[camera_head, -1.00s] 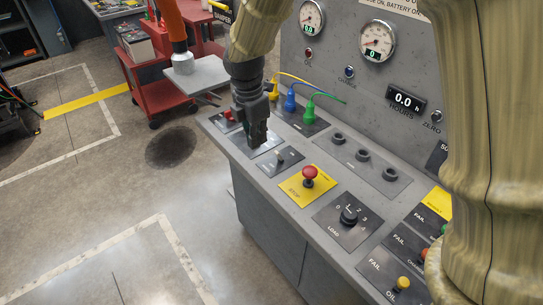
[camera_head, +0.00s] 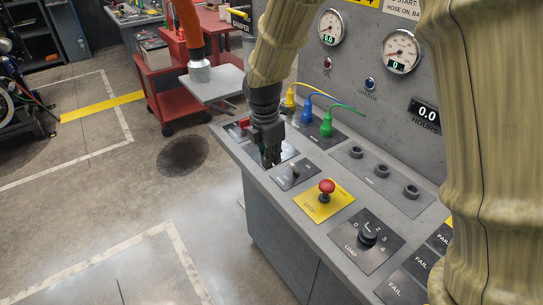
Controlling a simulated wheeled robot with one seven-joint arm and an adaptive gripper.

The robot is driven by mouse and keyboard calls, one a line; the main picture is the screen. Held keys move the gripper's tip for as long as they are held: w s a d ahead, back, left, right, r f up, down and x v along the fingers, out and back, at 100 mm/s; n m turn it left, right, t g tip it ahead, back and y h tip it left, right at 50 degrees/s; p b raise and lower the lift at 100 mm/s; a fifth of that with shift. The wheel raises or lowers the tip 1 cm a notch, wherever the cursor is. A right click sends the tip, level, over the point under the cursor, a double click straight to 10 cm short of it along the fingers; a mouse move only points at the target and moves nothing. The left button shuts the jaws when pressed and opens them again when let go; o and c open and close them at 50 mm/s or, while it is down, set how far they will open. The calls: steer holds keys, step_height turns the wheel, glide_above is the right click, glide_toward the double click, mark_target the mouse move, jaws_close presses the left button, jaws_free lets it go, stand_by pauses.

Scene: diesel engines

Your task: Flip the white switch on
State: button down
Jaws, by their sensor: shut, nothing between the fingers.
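A small pale toggle switch (camera_head: 294,169) stands on a dark plate on the sloping top of the grey control console, in the head view. Its exact lever position is too small to tell. My gripper (camera_head: 270,163) points down just left of the switch, over or near a light plate. Its fingers are shut and empty. A small gap shows between the fingertips and the switch; I cannot tell their height above the panel.
A red stop button (camera_head: 327,187) on a yellow plate and a black load knob (camera_head: 367,233) sit right of the switch. Yellow, blue and green plugs (camera_head: 308,113) with cables stand behind. A red lever (camera_head: 244,123) is left of my gripper. A red cart (camera_head: 170,105) stands beyond the console.

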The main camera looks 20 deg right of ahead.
mark_target(274, 185)
steer(key=f, duration=0.2)
steer(key=f+p, duration=0.1)
steer(key=f, duration=0.4)
steer(key=shift+w+d+f, duration=0.15)
steer(key=shift+d+f, duration=0.25)
steer(key=shift+w+d+r+p, duration=0.25)
steer(key=shift+d+r+p, duration=0.15)
steer(key=shift+d, duration=0.1)
steer(key=shift+w+d+r+p, duration=0.2)
steer(key=shift+d+r+p, duration=0.05)
steer(key=shift+d+p, duration=0.2)
steer(key=shift+w+d+r, duration=0.2)
steer(key=shift+d, duration=0.45)
steer(key=shift+a, duration=0.3)
steer(key=shift+d+r, duration=0.15)
steer(key=shift+d, duration=0.2)
